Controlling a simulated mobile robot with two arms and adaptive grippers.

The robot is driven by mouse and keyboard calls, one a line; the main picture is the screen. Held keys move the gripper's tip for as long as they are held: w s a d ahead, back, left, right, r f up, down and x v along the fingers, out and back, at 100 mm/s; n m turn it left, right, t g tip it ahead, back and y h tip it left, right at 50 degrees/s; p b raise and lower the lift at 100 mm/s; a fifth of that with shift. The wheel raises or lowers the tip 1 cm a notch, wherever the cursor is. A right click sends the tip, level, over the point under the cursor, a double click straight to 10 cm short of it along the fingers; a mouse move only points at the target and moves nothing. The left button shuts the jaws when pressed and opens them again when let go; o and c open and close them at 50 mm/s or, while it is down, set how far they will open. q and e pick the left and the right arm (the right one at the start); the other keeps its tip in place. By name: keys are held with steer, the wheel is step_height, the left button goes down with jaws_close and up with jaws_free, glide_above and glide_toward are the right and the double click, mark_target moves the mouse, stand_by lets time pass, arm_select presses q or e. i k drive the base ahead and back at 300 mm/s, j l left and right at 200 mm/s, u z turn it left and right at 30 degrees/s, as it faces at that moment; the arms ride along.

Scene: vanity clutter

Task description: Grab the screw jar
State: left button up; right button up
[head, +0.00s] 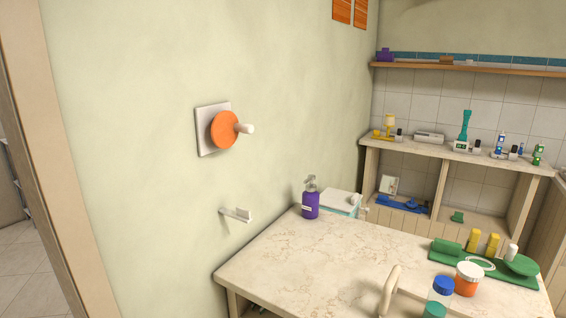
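Two jar-like containers stand at the near right of the marble counter in the head view. One is an orange jar (466,286) with a wide white lid. The other is a clear container (438,300) with a blue cap and teal lower part, partly cut off by the bottom edge. The orange jar best fits the screw jar, but I cannot be sure. Both stand upright and close together. Neither of my grippers is in view.
A green tray (441,258) with yellow bottles lies behind the jars. A beige curved piece (389,291) rises left of them. A purple pump bottle (311,204) stands at the counter's back corner. The counter's left and middle (300,262) are clear.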

mark_target(466, 289)
steer(key=k+j+z, duration=0.1)
steer(key=z, duration=0.85)
steer(key=k+z, duration=0.15)
steer(key=z, duration=0.35)
